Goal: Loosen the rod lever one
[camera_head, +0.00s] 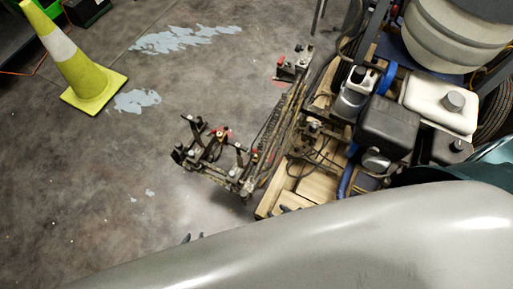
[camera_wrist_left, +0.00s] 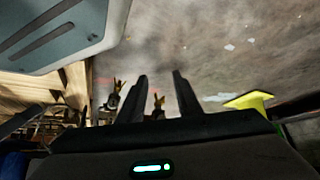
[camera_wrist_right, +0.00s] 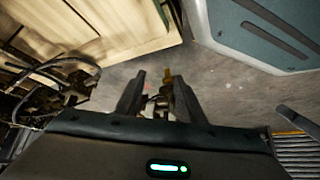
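The line striper (camera_head: 385,125) stands at the right in the head view. Its metal bracket assembly (camera_head: 215,155), with upright levers and red parts, sticks out over the floor. A second clamp with a red part (camera_head: 293,65) sits further back. I cannot tell which piece is lever one.
A yellow cone (camera_head: 82,75) stands at the upper left on the concrete floor. Hoses, an engine (camera_head: 388,125) and wooden boards (camera_head: 315,187) crowd the right side. The floor left of the bracket is clear. My grey arm covers the lower part of the head view.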

